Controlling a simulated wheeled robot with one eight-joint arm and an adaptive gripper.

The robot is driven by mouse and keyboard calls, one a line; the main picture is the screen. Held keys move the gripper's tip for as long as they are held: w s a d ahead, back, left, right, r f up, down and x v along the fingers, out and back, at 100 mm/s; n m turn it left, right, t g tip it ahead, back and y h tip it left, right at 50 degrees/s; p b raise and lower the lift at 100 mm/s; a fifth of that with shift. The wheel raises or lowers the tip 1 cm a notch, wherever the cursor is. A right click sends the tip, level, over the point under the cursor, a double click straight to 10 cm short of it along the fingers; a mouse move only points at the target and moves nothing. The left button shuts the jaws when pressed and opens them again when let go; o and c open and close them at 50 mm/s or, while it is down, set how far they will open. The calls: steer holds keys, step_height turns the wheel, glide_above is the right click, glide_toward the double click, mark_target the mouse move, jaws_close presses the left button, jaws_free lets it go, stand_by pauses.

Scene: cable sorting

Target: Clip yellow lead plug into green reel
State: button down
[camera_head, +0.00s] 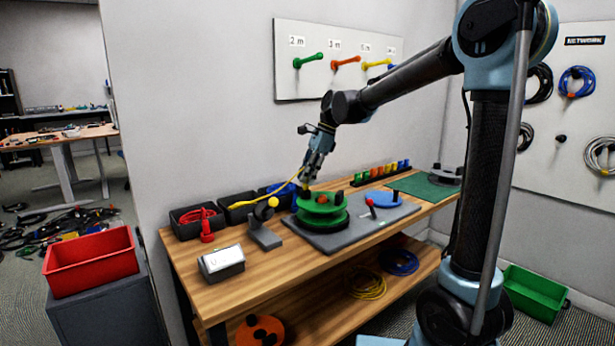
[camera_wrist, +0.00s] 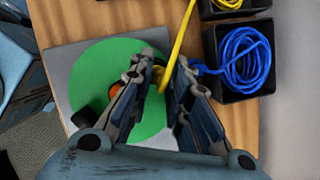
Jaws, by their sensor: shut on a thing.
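The green reel (camera_head: 322,218) lies on a grey base plate on the workbench, with an orange hub part and dark posts on top. In the wrist view its green disc (camera_wrist: 95,72) fills the area under my gripper. My gripper (camera_head: 306,184) is just above the left part of the reel, pointing down. In the wrist view my gripper (camera_wrist: 166,92) is shut on the yellow lead (camera_wrist: 181,38) near its end. The plug itself is mostly hidden between the fingers. The yellow lead (camera_head: 248,203) runs left toward a black bin. I cannot tell whether the plug touches the reel.
Black bins (camera_head: 197,221) with red, yellow and blue cables stand along the wall; the blue cable's bin (camera_wrist: 266,88) is close by. A grey stand (camera_head: 264,238) and a labelled box (camera_head: 221,264) are left of the reel.

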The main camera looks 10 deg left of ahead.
stand_by(0.3)
steer(key=c, duration=1.4)
jaws_free()
steer(key=shift+c, duration=0.2)
steer(key=v, duration=1.2)
steer(key=s+d+f+n+t, duration=0.1)
steer(key=s+d+f+n, duration=0.1)
steer(key=d, duration=0.4)
steer(key=s+d+f+n, duration=0.1)
steer(key=s+d+f, duration=0.15)
steer(key=d, duration=0.35)
steer(key=s+d+f+n+t+h, duration=0.3)
steer(key=s+d+f+n, duration=0.6)
steer(key=s+d+f, duration=1.2)
step_height(320, 180, down, 3)
steer(key=d+h, duration=0.1)
steer(key=d, duration=0.1)
steer(key=shift+d+n, duration=0.25)
steer(key=shift+n, duration=0.15)
